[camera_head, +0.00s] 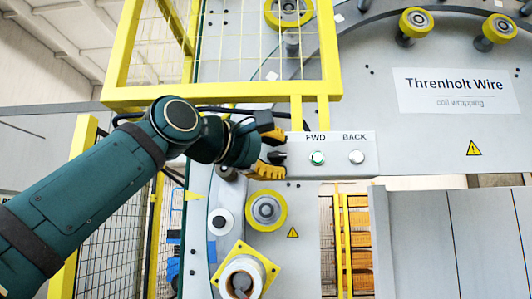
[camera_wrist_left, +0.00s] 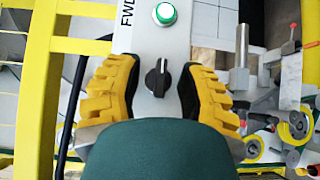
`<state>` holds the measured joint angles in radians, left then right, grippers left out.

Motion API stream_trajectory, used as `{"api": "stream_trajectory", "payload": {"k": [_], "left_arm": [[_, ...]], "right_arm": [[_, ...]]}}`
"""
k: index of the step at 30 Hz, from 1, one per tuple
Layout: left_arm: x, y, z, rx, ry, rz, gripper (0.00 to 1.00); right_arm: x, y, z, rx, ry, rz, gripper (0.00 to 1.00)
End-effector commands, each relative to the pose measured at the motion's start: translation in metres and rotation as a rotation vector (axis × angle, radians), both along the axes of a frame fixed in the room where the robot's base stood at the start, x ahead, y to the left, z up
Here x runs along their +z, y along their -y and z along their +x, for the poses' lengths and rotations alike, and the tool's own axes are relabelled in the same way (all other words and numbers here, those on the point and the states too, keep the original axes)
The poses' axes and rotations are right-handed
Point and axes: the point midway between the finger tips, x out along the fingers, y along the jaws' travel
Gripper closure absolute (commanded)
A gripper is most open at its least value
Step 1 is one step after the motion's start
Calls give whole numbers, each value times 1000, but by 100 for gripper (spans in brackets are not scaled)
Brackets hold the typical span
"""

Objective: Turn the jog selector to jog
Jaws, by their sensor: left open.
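The jog selector is a black rotary knob (camera_wrist_left: 158,77) on a grey control panel (camera_wrist_left: 150,40), seen between my left fingers in the left wrist view. In the head view the knob (camera_head: 277,157) shows at the panel's left end, partly beside my fingers. My left gripper (camera_head: 270,152) has yellow ribbed fingertips, open on either side of the knob; in the left wrist view the fingers (camera_wrist_left: 152,95) stand apart from it with gaps on both sides. The knob's pointer looks roughly in line with the panel's length in the wrist view. Its label is hidden. My right gripper is not in view.
A lit green FWD button (camera_head: 317,157) and a white BACK button (camera_head: 356,157) sit right of the knob. A yellow mesh guard (camera_head: 230,95) hangs just above the panel. Yellow rollers (camera_head: 266,210) and a white spool (camera_head: 242,278) are below.

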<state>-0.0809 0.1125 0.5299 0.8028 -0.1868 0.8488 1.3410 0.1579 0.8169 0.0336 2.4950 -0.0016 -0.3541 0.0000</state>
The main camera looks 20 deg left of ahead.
Motion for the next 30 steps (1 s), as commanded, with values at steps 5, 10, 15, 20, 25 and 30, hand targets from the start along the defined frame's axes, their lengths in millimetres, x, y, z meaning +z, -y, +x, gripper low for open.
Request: {"api": "stream_trajectory", "payload": {"k": [5, 10, 15, 20, 25, 30], "left_arm": [[1, -9, -13, 4, 1, 1, 61], [1, -23, -40, 6, 1, 2, 61], [1, -39, -69, 6, 1, 2, 61], [1, -51, -90, 3, 0, 0, 61], [1, -57, -101, 3, 1, 0, 61], [1, -58, -104, 1, 1, 0, 61]], "right_arm": [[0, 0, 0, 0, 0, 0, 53], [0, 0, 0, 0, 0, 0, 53], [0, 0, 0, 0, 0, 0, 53], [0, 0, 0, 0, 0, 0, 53], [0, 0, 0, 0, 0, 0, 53], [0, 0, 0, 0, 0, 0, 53]]}}
